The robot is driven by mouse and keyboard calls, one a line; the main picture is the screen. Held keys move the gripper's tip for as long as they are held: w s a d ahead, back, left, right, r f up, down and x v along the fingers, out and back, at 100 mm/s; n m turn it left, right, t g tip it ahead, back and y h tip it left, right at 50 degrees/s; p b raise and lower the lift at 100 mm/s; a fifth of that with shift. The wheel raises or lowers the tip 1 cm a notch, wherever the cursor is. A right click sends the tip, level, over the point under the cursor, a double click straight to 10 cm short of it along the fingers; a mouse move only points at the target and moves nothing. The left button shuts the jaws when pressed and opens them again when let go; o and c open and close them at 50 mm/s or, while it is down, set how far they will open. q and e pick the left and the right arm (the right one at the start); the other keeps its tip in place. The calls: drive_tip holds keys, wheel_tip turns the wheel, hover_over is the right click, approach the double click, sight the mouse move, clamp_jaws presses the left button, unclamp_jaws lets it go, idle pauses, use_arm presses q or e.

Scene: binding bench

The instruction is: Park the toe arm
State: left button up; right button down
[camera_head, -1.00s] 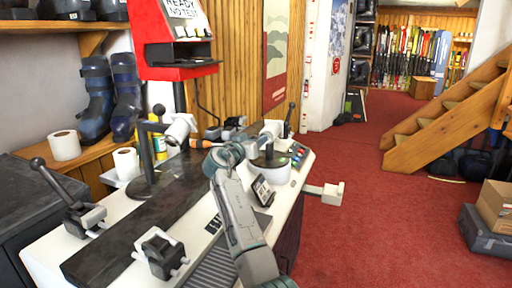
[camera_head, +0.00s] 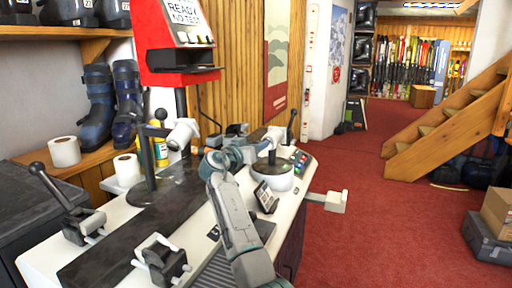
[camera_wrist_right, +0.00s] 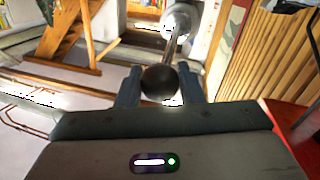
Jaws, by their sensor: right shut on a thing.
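My right gripper (camera_head: 246,154) is beside the white round-based post (camera_head: 280,178) at the far end of the bench. In the right wrist view, its two fingers (camera_wrist_right: 160,88) stand on either side of a dark ball knob (camera_wrist_right: 160,82) and are shut on it. A thin metal rod (camera_wrist_right: 172,48) runs from the knob to a pale rounded head (camera_wrist_right: 180,18); I take this to be the toe arm. In the head view the knob is hidden by my gripper, and the pale head (camera_head: 275,134) shows just beyond it. My left gripper is out of view.
A second post (camera_head: 147,160) with a white cylinder (camera_head: 183,133) stands nearer, under the red display box (camera_head: 178,45). Black-knobbed levers (camera_head: 45,180) (camera_head: 292,122) stand at the near left and far end. A white block (camera_head: 336,201) juts over the red floor, which is open to the right.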

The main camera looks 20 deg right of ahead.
drive_tip(key=shift+r, duration=0.2)
drive_tip(key=c, duration=1.2)
unclamp_jaws()
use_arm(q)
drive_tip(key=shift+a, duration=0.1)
use_arm(e)
drive_tip(key=shift+o, duration=0.8)
drive_tip(key=shift+w+a+f, duration=0.1)
drive_tip(key=shift+a+f, duration=0.05)
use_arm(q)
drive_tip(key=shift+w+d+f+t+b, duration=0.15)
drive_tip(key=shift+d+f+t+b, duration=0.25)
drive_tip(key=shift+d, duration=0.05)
use_arm(e)
drive_tip(key=v, duration=0.7)
drive_tip(key=shift+a, duration=0.2)
